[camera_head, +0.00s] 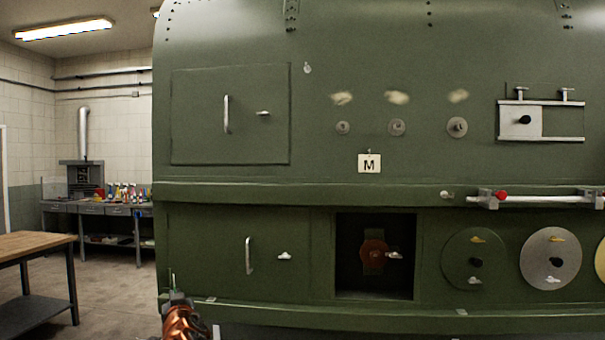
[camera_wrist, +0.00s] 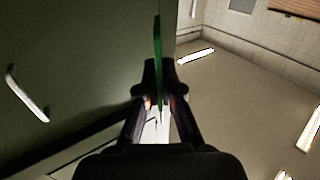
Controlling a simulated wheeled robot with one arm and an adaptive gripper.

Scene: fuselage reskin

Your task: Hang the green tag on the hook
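The green tag shows as a thin edge-on strip (camera_wrist: 157,45) in the wrist view, standing up from between my fingertips. My gripper (camera_wrist: 160,95) is shut on it. In the head view my gripper (camera_head: 178,298) is low at the left, in front of the lower green panel, and the tag (camera_head: 173,280) is a thin green sliver above it. A small pale hook-like fitting (camera_head: 307,68) is high on the green fuselage wall, well above and right of my gripper. A white card marked M (camera_head: 369,163) hangs lower on the wall. The tag is clear of both.
The wall has an upper door handle (camera_head: 226,114), a lower door handle (camera_head: 249,256) and a protruding ledge (camera_head: 330,193). An open dark bay (camera_head: 345,250) is right of the lower door. A wooden-topped table (camera_head: 35,243) stands at the left, with free floor beside it.

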